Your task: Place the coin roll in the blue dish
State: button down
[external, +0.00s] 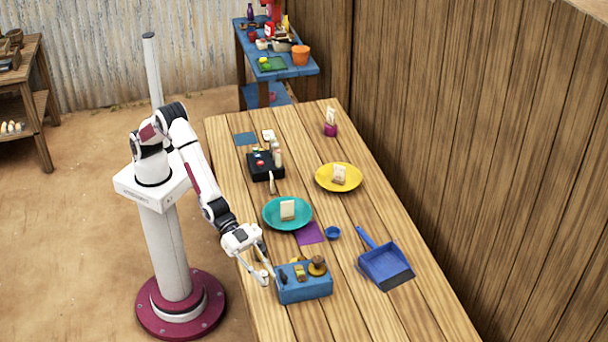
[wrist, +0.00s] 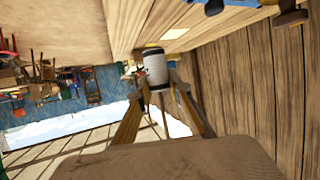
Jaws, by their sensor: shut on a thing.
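The coin roll (wrist: 156,68) is a pale cylinder with dark ends, seen in the wrist view between the fingertips of my gripper (wrist: 157,84). My gripper is shut on it. In the external view my gripper (external: 268,274) is low at the near left side of the table, beside the left end of a blue block; the roll is too small or hidden to make out there. The small blue dish (external: 333,232) stands on the table, to the right of and farther back than my gripper. No roll shows in it.
The blue block (external: 306,291) holding several small items is right beside my gripper. A teal plate (external: 270,221), a purple mat (external: 310,236) and a blue dustpan (external: 384,264) lie around the dish. A yellow plate (external: 322,186) and black box (external: 259,173) are farther back.

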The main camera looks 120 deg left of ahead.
jog(key=shift+w+a+r, duration=0.1)
jog(key=shift+a+r, duration=0.15)
jog(key=shift+r, duration=0.3)
jog(key=shift+w+a+r, duration=0.1)
jog(key=shift+a+r, duration=0.1)
jog(key=shift+r, duration=0.35)
jog(key=w+a+n+y, duration=0.1)
jog(key=a+n+y, duration=0.4)
jog(key=a, duration=1.6)
jog(key=w+a+n+y, duration=0.2)
jog(key=a+n+y, duration=0.3)
jog(key=a, duration=1.6)
jog(key=shift+m+g+y, duration=0.3)
jog(key=shift+m, duration=0.1)
jog(key=shift+s+d+f, duration=0.1)
jog(key=shift+s+f, duration=0.05)
jog(key=shift+f, duration=1.15)
jog(key=shift+s+d+f, duration=0.1)
jog(key=shift+f, duration=1.2)
jog(key=shift+f, duration=3.1)
